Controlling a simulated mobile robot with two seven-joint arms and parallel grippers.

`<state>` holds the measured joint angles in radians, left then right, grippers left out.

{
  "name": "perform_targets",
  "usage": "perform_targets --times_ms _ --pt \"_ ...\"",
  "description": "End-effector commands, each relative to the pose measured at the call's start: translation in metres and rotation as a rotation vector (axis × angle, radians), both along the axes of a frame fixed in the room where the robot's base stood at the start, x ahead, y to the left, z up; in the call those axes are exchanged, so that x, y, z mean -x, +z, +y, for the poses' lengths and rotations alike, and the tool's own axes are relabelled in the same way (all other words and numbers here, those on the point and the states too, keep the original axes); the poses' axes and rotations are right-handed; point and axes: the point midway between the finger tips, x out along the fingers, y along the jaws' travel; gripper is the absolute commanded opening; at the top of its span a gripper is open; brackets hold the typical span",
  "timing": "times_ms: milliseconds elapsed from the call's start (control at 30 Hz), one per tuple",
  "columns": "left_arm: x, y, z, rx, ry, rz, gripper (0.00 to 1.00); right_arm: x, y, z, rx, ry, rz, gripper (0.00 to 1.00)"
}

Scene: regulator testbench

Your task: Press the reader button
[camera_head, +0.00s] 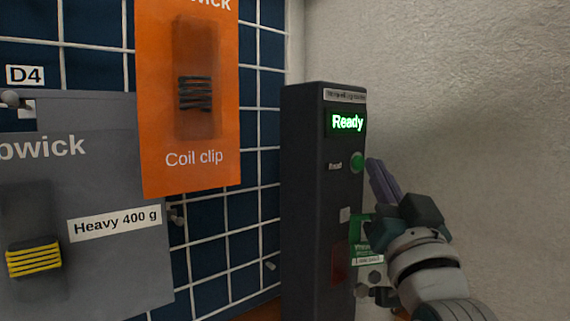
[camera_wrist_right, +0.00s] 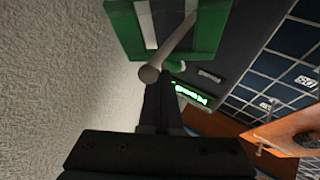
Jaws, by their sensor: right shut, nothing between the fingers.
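The reader (camera_head: 305,200) is a tall dark box against the wall, with a lit green "Ready" display (camera_head: 347,122). Its round green button (camera_head: 357,162) sits on the front face, beside a small "Read" label (camera_head: 335,167). My right gripper (camera_head: 373,168) is shut and empty, its fingertips just right of the button; I cannot tell whether they touch it. My left gripper is not in view.
A green and white card (camera_head: 368,240) is by the reader's lower right, behind my gripper; a green panel with a round-ended peg (camera_wrist_right: 148,74) shows in the wrist view. An orange "Coil clip" pack (camera_head: 190,110) and a grey "Heavy 400 g" pack (camera_head: 100,265) hang left on a grid. A pale wall is right.

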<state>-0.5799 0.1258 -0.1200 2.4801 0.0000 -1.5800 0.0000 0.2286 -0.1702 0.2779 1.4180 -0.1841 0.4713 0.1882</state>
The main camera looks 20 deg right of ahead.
Motion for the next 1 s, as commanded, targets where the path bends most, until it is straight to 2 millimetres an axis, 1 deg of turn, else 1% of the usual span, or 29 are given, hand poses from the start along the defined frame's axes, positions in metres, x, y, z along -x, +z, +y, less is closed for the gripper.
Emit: perform_targets --times_ms 1000 --pt "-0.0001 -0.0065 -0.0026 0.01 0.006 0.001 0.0 -0.0084 -0.0001 0.0036 -0.001 0.0 -0.001 0.0"
